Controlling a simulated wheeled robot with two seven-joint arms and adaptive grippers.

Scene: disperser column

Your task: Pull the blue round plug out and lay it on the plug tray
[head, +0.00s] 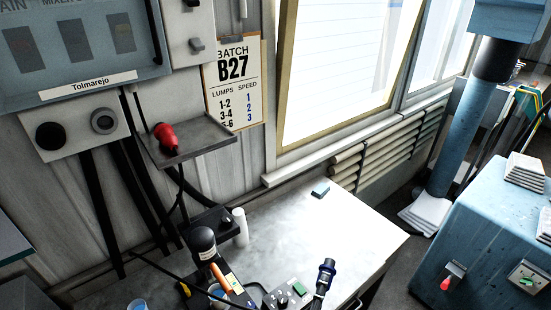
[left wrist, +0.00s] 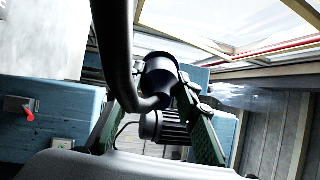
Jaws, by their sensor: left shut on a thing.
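My left gripper (left wrist: 163,85) shows in the left wrist view, its two dark green fingers closing in from both sides. It is shut on a dark round plug body (left wrist: 158,65), with a thick black cable bending in front of it. Its blue colour hardly shows there. In the head view a dark blue round plug (head: 326,272) with a black lower part shows at the bottom, over the worktable; the fingers are hard to make out there. The plug tray (head: 195,147) is a small grey wall shelf with a red plug (head: 165,136) on it. My right gripper is not in view.
A socket panel (head: 76,128) is on the wall left of the tray. Bottles, a small control box (head: 286,296) and cables crowd the front of the worktable (head: 345,232); its right part is mostly clear. A blue machine base (head: 480,225) stands at the right.

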